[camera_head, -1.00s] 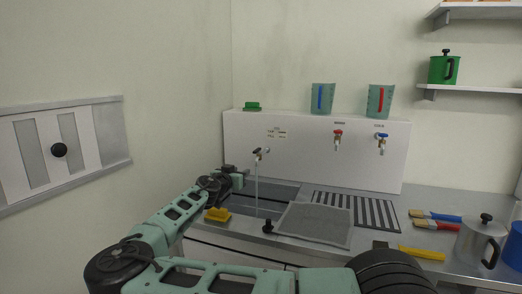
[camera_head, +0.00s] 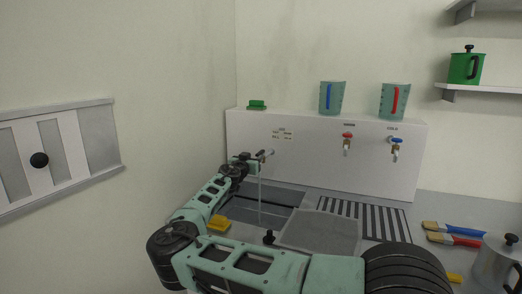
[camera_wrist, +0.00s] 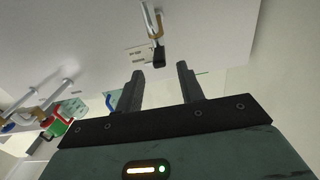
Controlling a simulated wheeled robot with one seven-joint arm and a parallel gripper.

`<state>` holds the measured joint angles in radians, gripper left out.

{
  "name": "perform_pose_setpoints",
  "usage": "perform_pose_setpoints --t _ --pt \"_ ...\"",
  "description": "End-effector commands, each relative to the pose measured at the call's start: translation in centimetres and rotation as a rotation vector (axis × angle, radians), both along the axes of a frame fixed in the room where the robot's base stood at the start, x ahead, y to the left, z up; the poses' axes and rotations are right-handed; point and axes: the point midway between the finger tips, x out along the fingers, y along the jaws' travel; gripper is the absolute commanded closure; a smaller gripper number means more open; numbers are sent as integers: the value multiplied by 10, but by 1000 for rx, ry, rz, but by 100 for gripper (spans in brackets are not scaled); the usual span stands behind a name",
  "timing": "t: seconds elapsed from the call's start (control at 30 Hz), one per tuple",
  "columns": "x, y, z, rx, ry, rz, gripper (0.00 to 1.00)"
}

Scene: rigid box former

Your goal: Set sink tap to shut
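The sink tap (camera_head: 267,153) sticks out of the white back panel above the sink basin (camera_head: 245,212), at the panel's left end. A thin stream of water runs from it down into the basin. In the wrist view the tap (camera_wrist: 152,22) is a metal spout with a dark lever end (camera_wrist: 158,58), just beyond the fingertips. My gripper (camera_wrist: 158,70) is open, with two dark fingers apart and nothing between them. In the head view my gripper (camera_head: 250,158) is at the left of the tap, close to it; contact cannot be told.
A yellow sponge (camera_head: 219,223) lies at the basin's left edge.

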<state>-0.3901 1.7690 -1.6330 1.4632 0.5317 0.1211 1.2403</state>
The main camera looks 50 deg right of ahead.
Motion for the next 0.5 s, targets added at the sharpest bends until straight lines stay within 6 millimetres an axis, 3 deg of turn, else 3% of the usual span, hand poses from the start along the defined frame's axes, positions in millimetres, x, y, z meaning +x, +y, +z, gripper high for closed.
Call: perform_pose_setpoints --t 0.2,0.5 --pt "17 -43 3 -1 2 -1 62" --pt "30 -74 1 0 -1 -1 62"
